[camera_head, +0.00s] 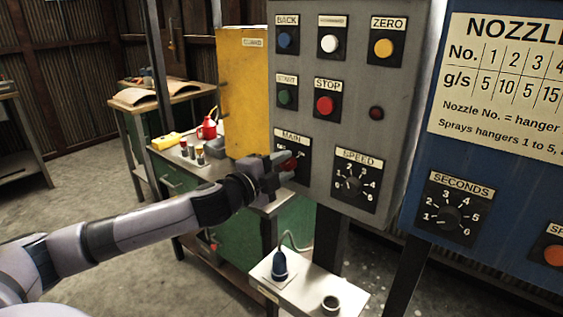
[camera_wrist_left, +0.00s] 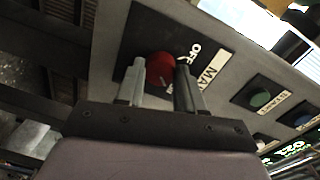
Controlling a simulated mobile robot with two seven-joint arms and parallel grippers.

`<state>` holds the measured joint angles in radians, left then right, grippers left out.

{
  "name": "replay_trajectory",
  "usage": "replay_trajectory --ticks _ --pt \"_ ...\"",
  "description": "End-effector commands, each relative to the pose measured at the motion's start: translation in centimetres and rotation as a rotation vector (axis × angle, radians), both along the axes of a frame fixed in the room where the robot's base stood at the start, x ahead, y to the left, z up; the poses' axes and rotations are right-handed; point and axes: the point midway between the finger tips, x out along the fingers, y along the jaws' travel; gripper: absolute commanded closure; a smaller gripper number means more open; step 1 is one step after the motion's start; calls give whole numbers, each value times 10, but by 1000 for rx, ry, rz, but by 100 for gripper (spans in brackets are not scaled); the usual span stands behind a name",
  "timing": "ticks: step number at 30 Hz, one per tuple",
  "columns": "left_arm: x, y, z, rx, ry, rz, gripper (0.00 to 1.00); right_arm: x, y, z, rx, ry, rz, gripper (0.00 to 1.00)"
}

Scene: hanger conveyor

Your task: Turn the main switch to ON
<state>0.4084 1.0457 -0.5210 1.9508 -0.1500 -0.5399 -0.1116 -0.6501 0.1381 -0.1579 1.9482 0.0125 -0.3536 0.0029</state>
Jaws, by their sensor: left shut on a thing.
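The main switch is a red knob (camera_head: 289,164) on a black plate labelled MAIN, low on the left of the grey control panel (camera_head: 350,130). In the left wrist view the red knob (camera_wrist_left: 160,70) sits between my left gripper's two fingers (camera_wrist_left: 160,90), with the words OFF and MAIN beside it. My left gripper (camera_head: 278,168) is shut on the knob in the head view and partly covers it. Which way the knob points is hard to tell. My right gripper is not in view.
Above the switch are the START button (camera_head: 286,94) and red STOP button (camera_head: 325,105). The SPEED dial (camera_head: 353,184) is close to its right. A blue panel (camera_head: 480,190) stands farther right. Below, a white shelf (camera_head: 305,291) holds a blue nozzle (camera_head: 280,265).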

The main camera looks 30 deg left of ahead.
Motion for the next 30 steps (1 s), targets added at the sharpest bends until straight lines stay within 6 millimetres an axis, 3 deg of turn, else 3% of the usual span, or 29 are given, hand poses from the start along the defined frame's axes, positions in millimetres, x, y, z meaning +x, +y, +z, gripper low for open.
replay_trajectory --ticks 18,19,21,30 --pt "0 0 0 45 -4 -1 93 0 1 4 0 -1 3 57" --pt "0 0 0 45 -4 -1 60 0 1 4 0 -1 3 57" --pt "0 0 0 44 -4 -1 37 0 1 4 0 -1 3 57" --pt "0 0 0 43 -3 0 37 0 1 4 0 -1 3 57"
